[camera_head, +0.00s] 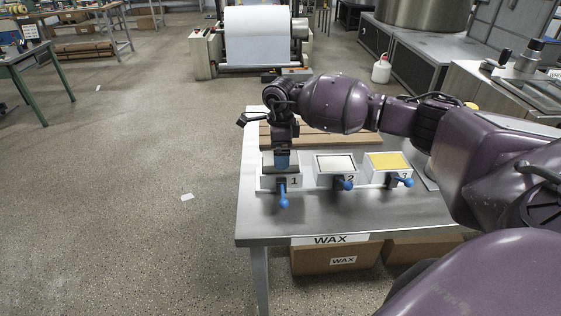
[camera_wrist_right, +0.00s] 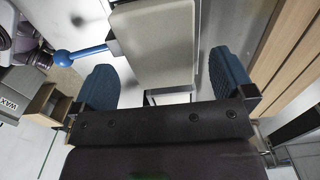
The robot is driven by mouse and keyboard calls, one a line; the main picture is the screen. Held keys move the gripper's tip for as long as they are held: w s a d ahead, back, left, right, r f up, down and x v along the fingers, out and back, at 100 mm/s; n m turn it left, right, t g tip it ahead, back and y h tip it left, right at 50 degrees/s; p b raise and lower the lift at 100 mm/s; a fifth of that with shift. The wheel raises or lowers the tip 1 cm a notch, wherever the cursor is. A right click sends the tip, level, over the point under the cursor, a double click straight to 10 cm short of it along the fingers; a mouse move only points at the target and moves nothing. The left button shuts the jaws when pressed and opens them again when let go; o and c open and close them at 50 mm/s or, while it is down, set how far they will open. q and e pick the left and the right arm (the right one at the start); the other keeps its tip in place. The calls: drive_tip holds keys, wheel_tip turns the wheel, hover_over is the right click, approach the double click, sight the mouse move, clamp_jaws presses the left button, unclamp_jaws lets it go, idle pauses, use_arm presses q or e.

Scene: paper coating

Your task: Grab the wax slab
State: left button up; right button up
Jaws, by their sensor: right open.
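My right gripper (camera_head: 281,162) points down over the station labelled 1 (camera_head: 268,184) on the metal table (camera_head: 310,225) and hides most of its top. In the right wrist view the open right gripper (camera_wrist_right: 164,75) has one blue finger on each side of a pale grey-beige slab (camera_wrist_right: 152,45). Gaps show between the slab and both fingers. Station 2 (camera_head: 336,177) has a whitish top and station 3 (camera_head: 385,177) a yellow top. Each has a blue-knobbed lever. Which top is wax I cannot tell. My left gripper is not in view.
Brown boards (camera_head: 345,138) lie at the back of the table. A cardboard box marked WAX (camera_head: 337,259) stands below. A blue lever (camera_wrist_right: 75,54) sticks out close to one finger. The floor at left is open.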

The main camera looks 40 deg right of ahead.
wheel_tip(320, 180, down, 3)
drive_tip(key=shift+r, duration=0.25)
drive_tip(key=c, duration=1)
drive_tip(key=shift+c, duration=0.2)
